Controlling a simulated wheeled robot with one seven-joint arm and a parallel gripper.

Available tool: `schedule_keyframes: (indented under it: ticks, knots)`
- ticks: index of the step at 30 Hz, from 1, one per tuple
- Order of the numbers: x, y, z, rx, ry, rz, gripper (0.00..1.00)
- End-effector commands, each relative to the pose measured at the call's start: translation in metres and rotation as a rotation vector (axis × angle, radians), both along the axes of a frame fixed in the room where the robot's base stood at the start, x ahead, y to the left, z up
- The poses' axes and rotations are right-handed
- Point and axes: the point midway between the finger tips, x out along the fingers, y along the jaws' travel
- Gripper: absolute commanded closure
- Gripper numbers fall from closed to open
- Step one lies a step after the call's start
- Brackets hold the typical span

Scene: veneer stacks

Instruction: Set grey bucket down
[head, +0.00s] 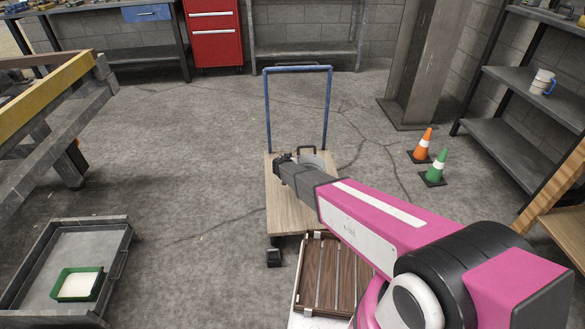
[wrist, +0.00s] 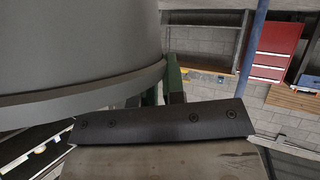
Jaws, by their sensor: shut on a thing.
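The grey bucket (head: 322,157) shows only in part in the head view, beyond the end of my arm and over the trolley's wooden deck (head: 284,212). In the wrist view its big curved grey wall (wrist: 75,45) and a protruding rim fill the upper left. My gripper (head: 291,157) is shut on the bucket, at its side. The arm hides much of the bucket. I cannot tell whether its underside touches the deck.
The trolley has a blue upright handle (head: 298,69) at its far end. A slatted brown crate (head: 323,270) sits nearer me. An orange cone (head: 422,147) and a green cone (head: 435,169) stand right. A grey tray (head: 38,262) holds a green box (head: 78,284). Floor left of the trolley is clear.

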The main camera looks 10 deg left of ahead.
Motion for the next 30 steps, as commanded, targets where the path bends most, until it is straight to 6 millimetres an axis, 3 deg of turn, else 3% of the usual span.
schedule_keyframes:
  ticks: [11, 23, 24, 25, 30]
  knots:
    - [0.001, 0.0, -0.038, -0.003, 0.001, 0.001, 1.0]
    - [0.0, 0.0, -0.042, -0.002, -0.001, 0.001, 1.0]
    - [0.0, 0.0, -0.042, 0.001, 0.0, 0.0, 0.77]
    - [0.0, 0.0, -0.042, 0.001, 0.0, 0.0, 0.67]
    - [0.0, 0.0, -0.042, 0.0, 0.0, 0.0, 0.64]
